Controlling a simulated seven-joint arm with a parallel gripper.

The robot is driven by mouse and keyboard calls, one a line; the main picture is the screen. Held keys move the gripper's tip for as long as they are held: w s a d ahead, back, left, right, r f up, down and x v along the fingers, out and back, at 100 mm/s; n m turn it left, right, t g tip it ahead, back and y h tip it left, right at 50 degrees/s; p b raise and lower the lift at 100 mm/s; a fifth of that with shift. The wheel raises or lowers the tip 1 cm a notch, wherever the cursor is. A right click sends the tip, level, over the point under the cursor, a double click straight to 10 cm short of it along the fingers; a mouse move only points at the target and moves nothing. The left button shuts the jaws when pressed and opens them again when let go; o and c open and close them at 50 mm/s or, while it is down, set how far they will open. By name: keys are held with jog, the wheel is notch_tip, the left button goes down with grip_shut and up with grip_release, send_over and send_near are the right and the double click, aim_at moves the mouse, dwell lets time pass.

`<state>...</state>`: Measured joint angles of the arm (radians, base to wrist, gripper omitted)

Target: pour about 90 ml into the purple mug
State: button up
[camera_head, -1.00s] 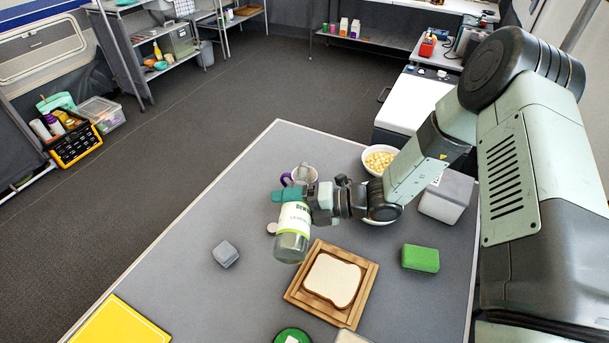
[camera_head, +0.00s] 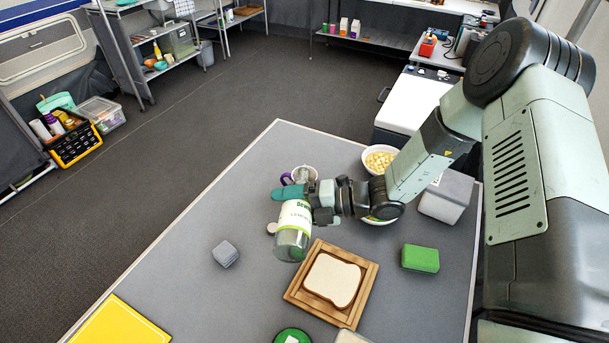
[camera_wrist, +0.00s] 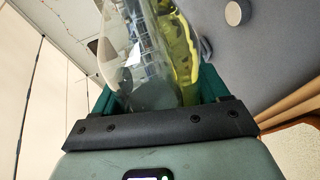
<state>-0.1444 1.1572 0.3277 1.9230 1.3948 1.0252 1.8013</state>
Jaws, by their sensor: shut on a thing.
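My gripper (camera_head: 296,194) is shut on a clear bottle (camera_head: 291,244) with a white and green label. In the head view the bottle is held above the table, a little tilted, with its clear base toward the front. The wrist view shows the bottle (camera_wrist: 150,50) close up between the jaws; its neck and mouth cannot be made out. The purple mug (camera_head: 288,179) stands on the table just behind my gripper, partly hidden by it. Its purple handle points left. What is inside the mug cannot be told.
A bread slice lies on a wooden board (camera_head: 304,300) in front of the bottle. A bowl of pale pieces (camera_head: 379,159), a grey box (camera_head: 446,196), a green sponge (camera_head: 420,258), a grey block (camera_head: 225,254) and a yellow folder (camera_head: 120,322) stand around. The table's left side is mostly clear.

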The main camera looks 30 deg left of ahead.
jog(key=shift+s+d+r, duration=0.15)
jog(key=shift+s+d, duration=0.05)
jog(key=shift+s, duration=0.2)
dwell(0.3)
jog(key=shift+r+m+g, duration=0.3)
jog(key=shift+r+m, duration=0.05)
jog(key=shift+m, duration=0.05)
dwell(1.3)
jog(key=f, duration=0.1)
jog(key=f+n, duration=0.1)
jog(key=f+n+t, duration=0.1)
jog(key=shift+s, duration=0.25)
jog(key=shift+w+f+n, duration=0.15)
jog(key=shift+f+n, duration=0.25)
jog(key=shift+f, duration=0.2)
dwell(1.3)
